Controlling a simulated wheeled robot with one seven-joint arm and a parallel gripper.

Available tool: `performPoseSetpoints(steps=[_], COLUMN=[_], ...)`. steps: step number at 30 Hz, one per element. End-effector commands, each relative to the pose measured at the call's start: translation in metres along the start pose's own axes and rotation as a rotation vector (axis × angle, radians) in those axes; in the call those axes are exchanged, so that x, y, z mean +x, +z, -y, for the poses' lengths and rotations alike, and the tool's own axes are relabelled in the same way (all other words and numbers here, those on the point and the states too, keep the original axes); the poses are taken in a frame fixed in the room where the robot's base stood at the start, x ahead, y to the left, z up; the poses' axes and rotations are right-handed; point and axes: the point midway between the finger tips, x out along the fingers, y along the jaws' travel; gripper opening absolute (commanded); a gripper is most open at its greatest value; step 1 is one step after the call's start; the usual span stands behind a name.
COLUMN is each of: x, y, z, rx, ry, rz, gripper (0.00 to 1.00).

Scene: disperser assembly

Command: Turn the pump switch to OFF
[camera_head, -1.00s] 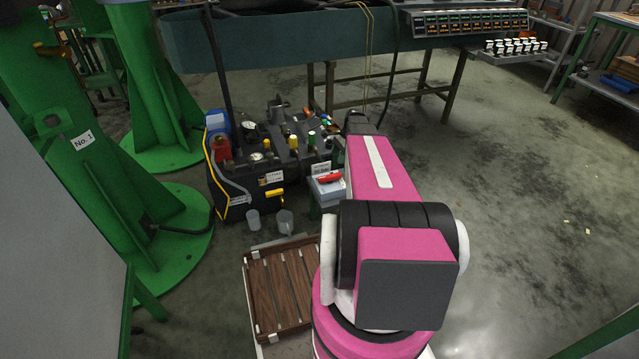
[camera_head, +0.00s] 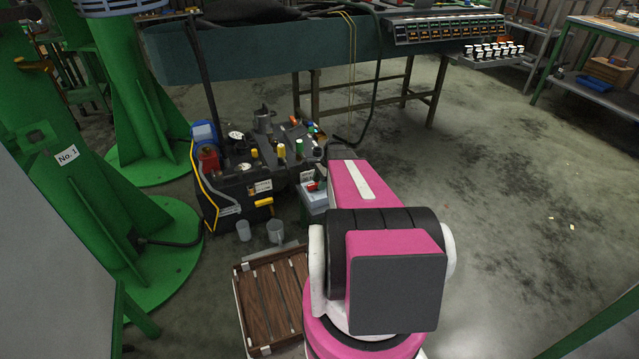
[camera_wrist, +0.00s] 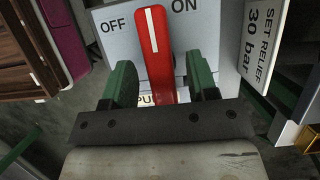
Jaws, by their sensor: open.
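The pump switch is a red lever handle (camera_wrist: 159,75) with a white stripe on a light grey box face (camera_wrist: 213,25). In the wrist view its stripe points up, leaning slightly left, between the OFF label (camera_wrist: 112,24) and the ON label (camera_wrist: 185,5). My gripper (camera_wrist: 158,62) is open, with one green finger on each side of the handle. A gap shows beside the handle; contact cannot be told. In the head view the switch box (camera_head: 314,202) stands at the pump unit's right, with the handle partly covered and my gripper mostly hidden by my arm.
The black pump unit (camera_head: 232,199) with valves and bottles is left of the switch. Two cups (camera_head: 275,231) and a wooden slatted crate (camera_head: 237,300) are on the floor in front. A green column (camera_head: 75,200) stands left. The floor at right is clear.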

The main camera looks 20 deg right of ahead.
Motion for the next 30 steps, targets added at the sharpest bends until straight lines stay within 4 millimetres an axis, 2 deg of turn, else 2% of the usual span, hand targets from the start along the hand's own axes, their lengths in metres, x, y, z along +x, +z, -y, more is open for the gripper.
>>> performPoseSetpoints(steps=[8, 9, 13, 14, 23, 30], x=[0.0021, 0.002, 0.0019, 0.0019, 0.0018, 0.0018], y=[0.0, 0.0, 0.0, -0.0001, -0.0002, -0.0003], z=[-0.0001, -0.0001, -0.0001, -0.0001, 0.0005, 0.0019], rx=[0.0, 0.0, 0.0, 0.0, -0.019, -0.123], ry=[0.0, 0.0, 0.0, 0.0, 0.007, 0.05], rz=[0.0, 0.0, 0.0, 0.0, 0.0, 0.0], gripper=[0.53, 0.5, 0.08, 0.04, 0.04, 0.04])
